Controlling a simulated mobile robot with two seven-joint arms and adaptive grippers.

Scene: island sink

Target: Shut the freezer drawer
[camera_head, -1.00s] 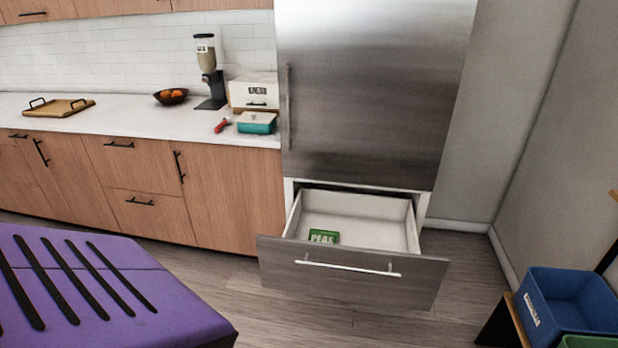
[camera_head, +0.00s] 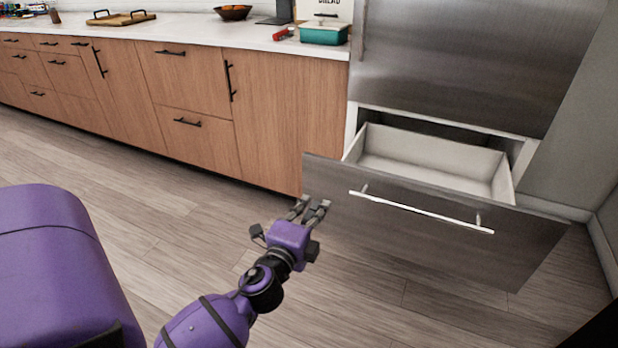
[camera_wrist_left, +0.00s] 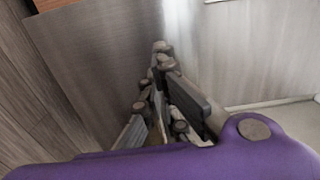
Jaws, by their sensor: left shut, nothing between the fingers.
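The freezer drawer (camera_head: 430,228) is pulled out below the tall steel refrigerator. It has a brushed-steel front, a long pale bar handle (camera_head: 420,212) and a white inside. The visible part of the inside is empty; its near floor is hidden behind the front. My left gripper (camera_head: 315,204) is shut and empty, at the left part of the drawer front in the head view. I cannot tell whether it touches the front. In the left wrist view the closed fingers (camera_wrist_left: 160,60) point toward a grey metallic surface. My right gripper is not in view.
Wooden cabinets (camera_head: 200,110) with black handles run left of the drawer. The floor (camera_head: 150,165) between cabinets and my arm is clear.

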